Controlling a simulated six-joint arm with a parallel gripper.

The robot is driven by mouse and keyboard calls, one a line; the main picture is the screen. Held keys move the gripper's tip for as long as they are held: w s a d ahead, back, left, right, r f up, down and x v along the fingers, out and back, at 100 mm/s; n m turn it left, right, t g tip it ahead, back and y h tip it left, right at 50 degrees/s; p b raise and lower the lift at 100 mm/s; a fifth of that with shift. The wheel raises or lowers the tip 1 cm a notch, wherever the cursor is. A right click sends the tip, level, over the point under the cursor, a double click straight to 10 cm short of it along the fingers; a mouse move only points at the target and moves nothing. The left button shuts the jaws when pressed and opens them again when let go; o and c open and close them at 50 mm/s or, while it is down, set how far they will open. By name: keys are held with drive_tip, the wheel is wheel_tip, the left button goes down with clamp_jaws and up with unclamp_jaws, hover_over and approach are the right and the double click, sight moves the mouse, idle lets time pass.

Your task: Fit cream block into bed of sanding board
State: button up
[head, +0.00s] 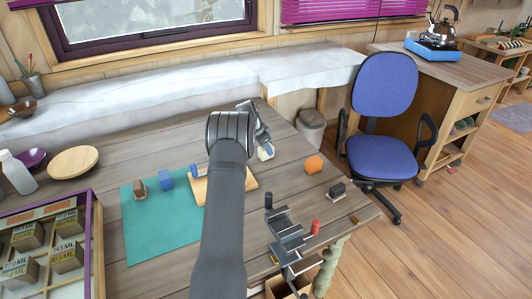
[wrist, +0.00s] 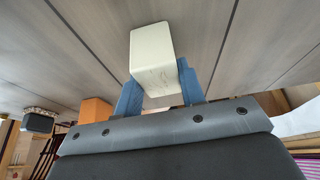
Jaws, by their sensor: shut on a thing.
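The cream block (head: 265,153) is held in my gripper (head: 262,142), to the right of the sanding board in the head view. In the wrist view the cream block (wrist: 152,52) sits between the two blue fingers of my gripper (wrist: 158,80), which are shut on its sides. The block's far end sticks out past the fingertips. The light wooden sanding board (head: 250,183) lies on the table, partly on the teal mat. My arm hides its middle, so I cannot see its bed clearly. A small blue part (head: 194,170) shows at its left end.
An orange block (head: 314,164) and a dark block (head: 337,191) are on the table at the right. A grey vise (head: 284,232) is at the front edge. A blue block (head: 166,180) and a brown block (head: 139,188) are on the teal mat (head: 150,235).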

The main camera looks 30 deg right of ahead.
sight(272, 146)
drive_tip(key=shift+r, duration=0.5)
drive_tip(key=r, duration=0.3)
drive_tip(key=shift+s+d+r, duration=0.25)
drive_tip(key=shift+s+r, duration=0.1)
drive_tip(key=s+d+r, duration=0.5)
drive_tip(key=s+r, duration=0.1)
drive_tip(key=s, duration=0.3)
drive_tip(key=s+a+r+m, duration=0.1)
drive_tip(key=s+a, duration=0.3)
drive_tip(key=a, duration=0.5)
drive_tip(key=s+a+r, duration=0.1)
drive_tip(key=s+a, duration=0.3)
drive_tip(key=a, duration=0.6)
drive_tip(key=shift+g, duration=0.3)
drive_tip(key=w+a+f, duration=0.2)
drive_tip(key=w, duration=0.1)
drive_tip(key=w+a+f, duration=0.4)
drive_tip(key=w+a, duration=0.1)
drive_tip(key=shift+w+f, duration=0.3)
drive_tip(key=shift+f, duration=2)
drive_tip(key=shift+f, duration=0.1)
